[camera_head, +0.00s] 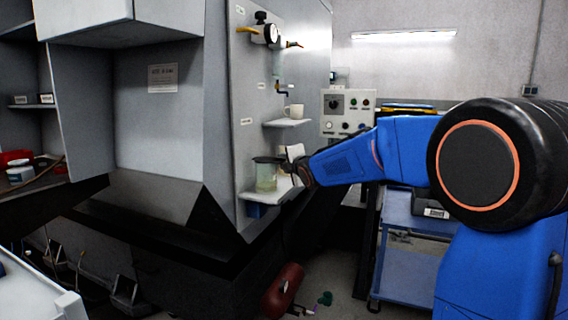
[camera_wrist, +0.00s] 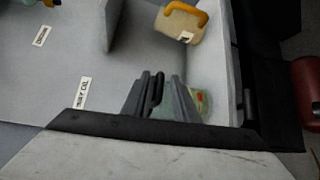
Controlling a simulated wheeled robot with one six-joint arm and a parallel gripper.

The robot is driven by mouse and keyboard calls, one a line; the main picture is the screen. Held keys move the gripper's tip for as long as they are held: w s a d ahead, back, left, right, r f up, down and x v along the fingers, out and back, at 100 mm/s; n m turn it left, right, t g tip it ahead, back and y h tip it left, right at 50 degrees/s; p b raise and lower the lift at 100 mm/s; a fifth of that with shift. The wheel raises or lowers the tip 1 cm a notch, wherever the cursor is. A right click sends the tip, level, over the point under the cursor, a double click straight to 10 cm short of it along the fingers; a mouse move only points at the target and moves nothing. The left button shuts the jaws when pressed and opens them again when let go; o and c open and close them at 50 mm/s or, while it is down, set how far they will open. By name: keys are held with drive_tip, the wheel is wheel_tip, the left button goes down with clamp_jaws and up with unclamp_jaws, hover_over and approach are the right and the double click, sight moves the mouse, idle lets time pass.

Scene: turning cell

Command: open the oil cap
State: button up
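A translucent greenish oil container (camera_head: 265,180) with a dark cap (camera_head: 266,160) is at the low shelf on the machine's side. My gripper (camera_head: 296,168) is just to its right, close to it; I cannot tell whether they touch. In the wrist view my gripper's dark fingers (camera_wrist: 160,92) are close together, with a dark narrow shape between them. A green part of the container (camera_wrist: 205,100) with a red mark shows just right of the fingers. The frames do not show clearly whether my gripper holds anything.
A gauge (camera_head: 268,33) and valves are higher up. A control box (camera_head: 346,113) and blue cart (camera_head: 412,245) stand to the right. A red cylinder (camera_head: 283,288) is below.

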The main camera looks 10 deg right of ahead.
drive_tip(key=shift+w, duration=0.15)
drive_tip(key=shift+f, duration=0.1)
clamp_jaws()
